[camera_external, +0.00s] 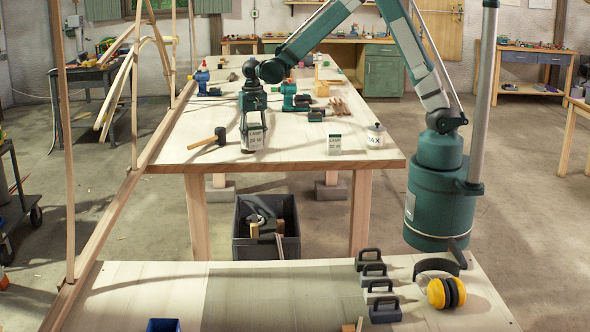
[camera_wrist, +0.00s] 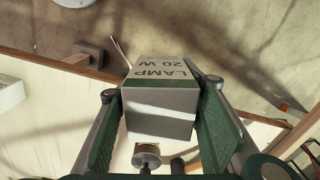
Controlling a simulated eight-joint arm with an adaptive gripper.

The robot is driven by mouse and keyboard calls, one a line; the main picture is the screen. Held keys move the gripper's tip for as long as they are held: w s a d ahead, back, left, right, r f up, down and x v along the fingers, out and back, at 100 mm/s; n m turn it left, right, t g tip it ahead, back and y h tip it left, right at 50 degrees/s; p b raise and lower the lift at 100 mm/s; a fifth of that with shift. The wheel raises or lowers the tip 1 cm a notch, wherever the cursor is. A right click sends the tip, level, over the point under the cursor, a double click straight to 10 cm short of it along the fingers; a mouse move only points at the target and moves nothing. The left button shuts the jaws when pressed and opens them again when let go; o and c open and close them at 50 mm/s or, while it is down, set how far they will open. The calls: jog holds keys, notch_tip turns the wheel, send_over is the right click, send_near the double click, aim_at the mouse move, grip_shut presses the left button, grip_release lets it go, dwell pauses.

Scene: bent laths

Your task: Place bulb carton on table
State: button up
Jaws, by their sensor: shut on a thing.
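The bulb carton (camera_external: 254,141) is a grey and white box marked LAMP 20 W. It stands about upright near the front edge of the long wooden table (camera_external: 290,160). My gripper (camera_external: 254,128) points down and is shut on it, one finger on each side. In the wrist view, the carton (camera_wrist: 160,112) sits between the green finger pads of my gripper (camera_wrist: 162,90). Its base is at or just above the tabletop; I cannot tell whether it touches. A second, smaller lamp carton (camera_external: 334,145) stands to the right.
A mallet (camera_external: 210,139) lies left of the held carton. A WAX jar (camera_external: 375,137) stands at the right front. Green tools (camera_external: 290,100) lie farther back. A dark crate (camera_external: 267,230) is on the floor before the table. Wooden laths (camera_external: 132,170) stand along the left side.

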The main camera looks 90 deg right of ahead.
jog(key=w+a+n, duration=0.2)
jog(key=a+n, duration=0.2)
jog(key=a, duration=1.8)
jog(key=w+a+n, duration=0.3)
jog(key=a, duration=1.8)
jog(key=s+a+n, duration=0.2)
jog(key=s+a, duration=0.4)
jog(key=a, duration=0.7)
jog(key=s+a+n, duration=0.3)
jog(key=s+a, duration=0.4)
jog(key=a, duration=0.6)
jog(key=s+a+n, duration=0.2)
jog(key=s+a, duration=0.4)
jog(key=a, duration=0.7)
jog(key=shift+s+a+r+n+b, duration=0.2)
jog(key=shift+s+n+b, duration=0.1)
jog(key=shift+n, duration=0.1)
jog(key=shift+f, duration=0.2)
jog(key=shift+f, duration=3)
jog(key=shift+f, duration=1.9)
